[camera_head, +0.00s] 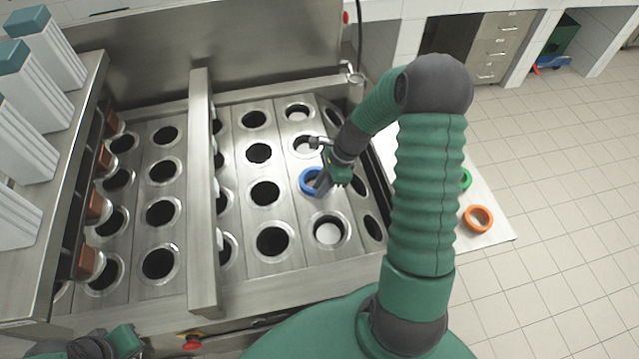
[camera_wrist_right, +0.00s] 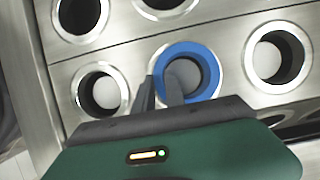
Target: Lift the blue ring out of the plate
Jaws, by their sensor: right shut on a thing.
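The blue ring (camera_head: 309,181) is at a hole in the right part of the metal plate (camera_head: 296,241). It also shows in the right wrist view (camera_wrist_right: 206,61), around or just over a hole with a pale bottom. My right gripper (camera_head: 323,184) is shut on the ring's near side wall; in the right wrist view its two dark fingers (camera_wrist_right: 160,90) meet the ring's left edge, one of them reaching inside it. I cannot tell whether the ring is still seated or slightly raised. Part of my left arm shows at the bottom left of the head view, but its fingers cannot be made out.
An orange ring (camera_head: 478,218) and a partly hidden green ring (camera_head: 467,180) lie on a white board (camera_head: 497,226) to the right. A metal bar (camera_head: 203,200) crosses above the plate. White dispensers (camera_head: 40,140) stand at the left. A metal wall rises behind the plate.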

